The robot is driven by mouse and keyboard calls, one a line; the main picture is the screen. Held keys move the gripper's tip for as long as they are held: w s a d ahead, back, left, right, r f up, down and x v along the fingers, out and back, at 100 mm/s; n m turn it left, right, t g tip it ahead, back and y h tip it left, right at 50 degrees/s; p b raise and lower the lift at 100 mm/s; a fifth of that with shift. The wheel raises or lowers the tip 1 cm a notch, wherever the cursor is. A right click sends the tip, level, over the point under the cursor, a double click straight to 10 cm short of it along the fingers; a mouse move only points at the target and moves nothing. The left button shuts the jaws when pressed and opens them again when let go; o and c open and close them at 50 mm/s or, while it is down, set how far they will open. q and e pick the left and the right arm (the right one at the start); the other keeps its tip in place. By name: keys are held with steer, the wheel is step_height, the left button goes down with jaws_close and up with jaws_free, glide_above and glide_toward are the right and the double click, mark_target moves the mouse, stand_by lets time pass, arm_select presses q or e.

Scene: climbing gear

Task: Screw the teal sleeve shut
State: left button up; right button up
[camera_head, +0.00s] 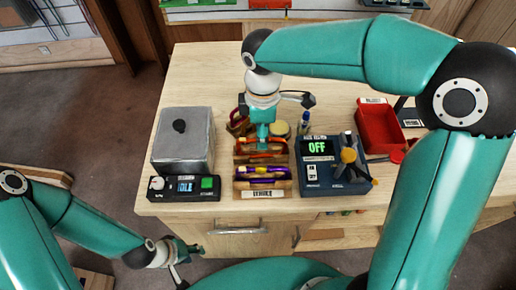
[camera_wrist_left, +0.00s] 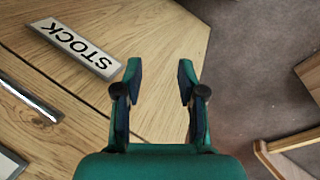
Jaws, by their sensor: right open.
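I cannot make out the teal sleeve itself; the teal part below my right wrist looks like my own gripper. My right gripper (camera_head: 263,143) is open and points down over a wooden rack (camera_head: 263,187) on the bench. Orange-red pieces (camera_head: 262,154) lie at its tips, and whether it touches them is hidden. Purple and yellow pieces (camera_head: 263,170) lie in the front part of the rack. My left gripper (camera_head: 183,264) is low, in front of the bench at the left. In the left wrist view it (camera_wrist_left: 160,80) is open and empty.
A grey lidded box (camera_head: 183,140) and a black device reading IDLE (camera_head: 183,188) stand left of the rack. A blue unit reading OFF (camera_head: 318,172), with a yellow-black tool (camera_head: 350,158), stands right. A red bin (camera_head: 381,128) is further right. A STOCK label (camera_wrist_left: 75,48) shows.

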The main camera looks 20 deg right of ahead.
steer(key=shift+w+d+p, duration=0.2)
steer(key=shift+w+p, duration=0.1)
steer(key=shift+w, duration=0.2)
steer(key=shift+f, duration=0.15)
steer(key=shift+f+b, duration=1.1)
steer(key=shift+f, duration=0.2)
steer(key=shift+s+a, duration=0.2)
steer(key=shift+s, duration=0.55)
steer(key=shift+r, duration=0.15)
